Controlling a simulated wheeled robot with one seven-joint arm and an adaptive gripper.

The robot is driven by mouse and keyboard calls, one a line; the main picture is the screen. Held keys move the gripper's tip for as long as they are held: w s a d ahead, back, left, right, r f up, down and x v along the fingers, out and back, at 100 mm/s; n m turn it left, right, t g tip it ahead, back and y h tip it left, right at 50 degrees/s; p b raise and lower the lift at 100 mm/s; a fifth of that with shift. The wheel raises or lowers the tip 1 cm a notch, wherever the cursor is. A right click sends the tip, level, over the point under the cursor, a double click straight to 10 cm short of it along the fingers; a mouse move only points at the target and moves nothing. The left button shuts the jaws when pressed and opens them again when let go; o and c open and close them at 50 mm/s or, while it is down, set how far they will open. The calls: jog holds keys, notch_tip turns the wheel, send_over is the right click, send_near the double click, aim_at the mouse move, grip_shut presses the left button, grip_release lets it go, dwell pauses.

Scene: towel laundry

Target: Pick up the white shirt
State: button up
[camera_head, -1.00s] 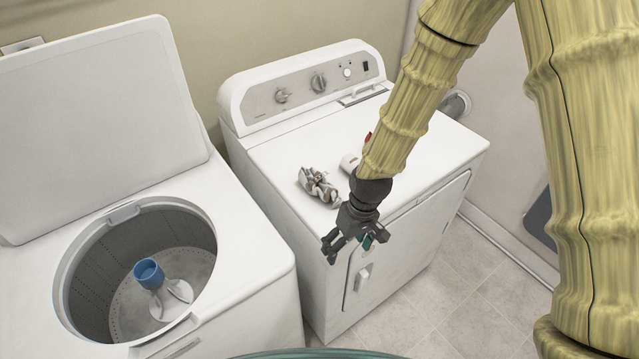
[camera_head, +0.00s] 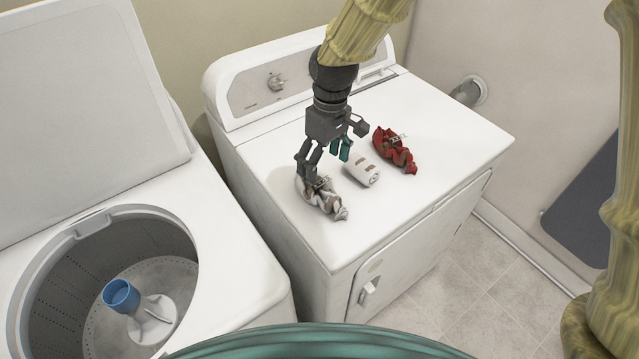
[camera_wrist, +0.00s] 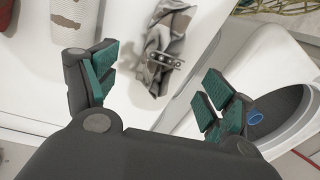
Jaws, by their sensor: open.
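The white shirt is a crumpled white and grey-brown cloth (camera_head: 328,203) lying on top of the dryer near its left edge. My gripper (camera_head: 327,168) is open, above and just behind the cloth, with one finger overlapping it in the head view. In the wrist view the cloth (camera_wrist: 168,42) lies beyond and between the spread fingers of my gripper (camera_wrist: 155,85). Nothing is between the green finger pads. Whether a finger touches the cloth I cannot tell.
A white roll-like item (camera_head: 362,170) and a crumpled red cloth (camera_head: 396,152) lie to the right on the dryer (camera_head: 430,125). The open washer (camera_head: 225,245) with a blue-topped agitator (camera_head: 121,296) stands at left. The dryer's front right top is clear.

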aim_at(321, 181)
jog(key=shift+a, duration=0.1)
jog(key=shift+s+f, duration=0.15)
jog(key=shift+f, duration=0.05)
notch_tip(321, 181, down, 4)
jog(key=shift+a+p, duration=0.1)
jog(key=shift+p, duration=0.55)
jog(key=shift+s+f, duration=0.15)
jog(key=shift+f, duration=0.25)
jog(key=shift+s+f+p, duration=0.15)
jog(key=shift+f+p, duration=1.1)
jog(key=shift+f, duration=1.2)
jog(key=c, duration=1.2)
